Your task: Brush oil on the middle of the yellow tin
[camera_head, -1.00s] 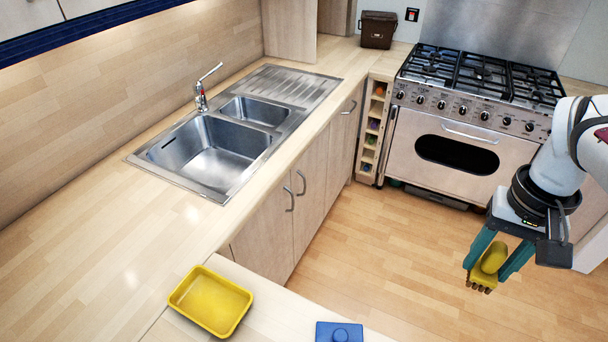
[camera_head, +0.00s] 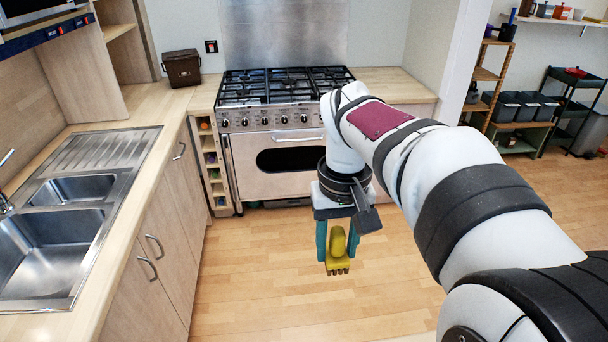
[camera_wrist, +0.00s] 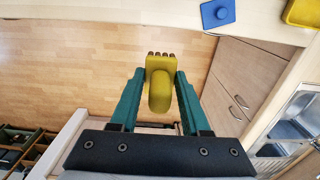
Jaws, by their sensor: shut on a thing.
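My gripper (camera_head: 337,254) is shut on a yellow brush (camera_head: 338,243) with dark bristle tufts, which point down over the open floor. In the wrist view, the brush (camera_wrist: 160,92) sits between the two teal fingers of my gripper (camera_wrist: 159,76), its bristle end pointing away from the wrist. The yellow tin (camera_wrist: 303,13) shows only in part at the top right corner of the wrist view, on the wooden counter. It is well apart from the brush. The tin is out of the head view, and its middle cannot be seen clearly.
A blue block with a round knob (camera_wrist: 218,13) lies on the counter (camera_wrist: 262,28) beside the tin. The range cooker (camera_head: 275,150) stands behind my gripper. The sink (camera_head: 70,220) and its cupboards are on the left. The floor (camera_head: 260,270) below the brush is clear.

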